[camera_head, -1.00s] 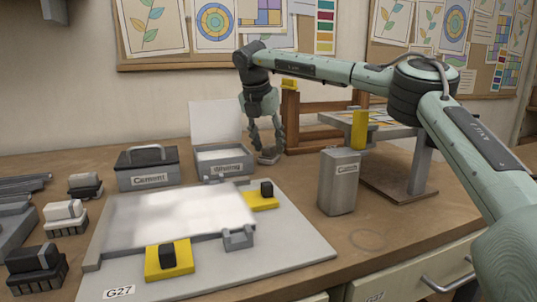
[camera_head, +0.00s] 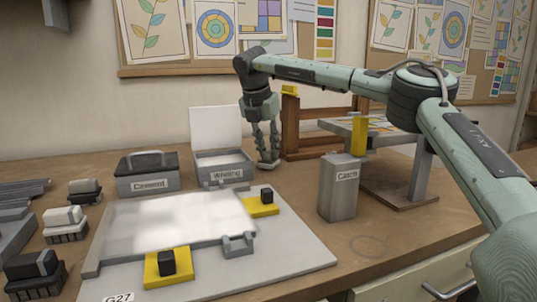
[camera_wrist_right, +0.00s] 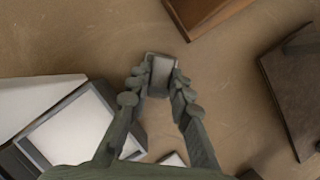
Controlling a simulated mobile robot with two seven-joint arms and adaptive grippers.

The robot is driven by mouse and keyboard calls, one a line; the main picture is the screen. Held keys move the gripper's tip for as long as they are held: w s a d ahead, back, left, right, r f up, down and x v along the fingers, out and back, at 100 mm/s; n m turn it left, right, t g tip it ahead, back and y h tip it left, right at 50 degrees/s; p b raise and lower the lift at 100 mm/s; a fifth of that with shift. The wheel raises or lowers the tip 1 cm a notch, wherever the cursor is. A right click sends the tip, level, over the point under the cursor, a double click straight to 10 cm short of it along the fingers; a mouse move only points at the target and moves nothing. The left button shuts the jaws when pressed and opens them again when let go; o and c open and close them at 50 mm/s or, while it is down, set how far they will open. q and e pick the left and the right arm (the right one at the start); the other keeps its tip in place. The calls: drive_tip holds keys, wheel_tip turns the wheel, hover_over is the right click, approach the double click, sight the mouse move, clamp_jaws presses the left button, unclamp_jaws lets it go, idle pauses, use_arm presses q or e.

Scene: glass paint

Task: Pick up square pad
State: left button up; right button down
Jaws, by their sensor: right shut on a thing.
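The square pad (camera_wrist_right: 161,72) is a small grey block between the fingertips of my right gripper (camera_wrist_right: 160,84) in the right wrist view. The fingers press on two of its opposite sides. In the head view the right gripper (camera_head: 267,148) points down behind the workbench's middle, just right of the Whiting box. There the pad (camera_head: 268,164) shows as a small grey piece at the fingertips, at or very near the table top; whether it touches the table I cannot tell. My left gripper is not in view.
The open Whiting box (camera_head: 224,172) stands close on the left, with the Cement box (camera_head: 147,179) beyond it. A wooden frame (camera_head: 291,125) stands close on the right. The Catch canister (camera_head: 339,189) and the board with the pale panel (camera_head: 290,251) lie nearer.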

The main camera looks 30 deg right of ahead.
sight(268, 149)
drive_tip(key=v, duration=0.4)
drive_tip(key=shift+w+r, duration=0.25)
drive_tip(key=shift+w, duration=0.05)
use_arm(q)
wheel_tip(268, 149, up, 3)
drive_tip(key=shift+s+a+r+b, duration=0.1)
drive_tip(key=shift+b, duration=0.6)
use_arm(e)
drive_tip(key=s+a+r, duration=0.1)
drive_tip(key=a+r, duration=0.5)
drive_tip(key=a, duration=0.4)
drive_tip(key=shift+s+a+r, duration=0.15)
drive_tip(key=shift+s+r, duration=0.05)
drive_tip(key=shift+s, duration=0.2)
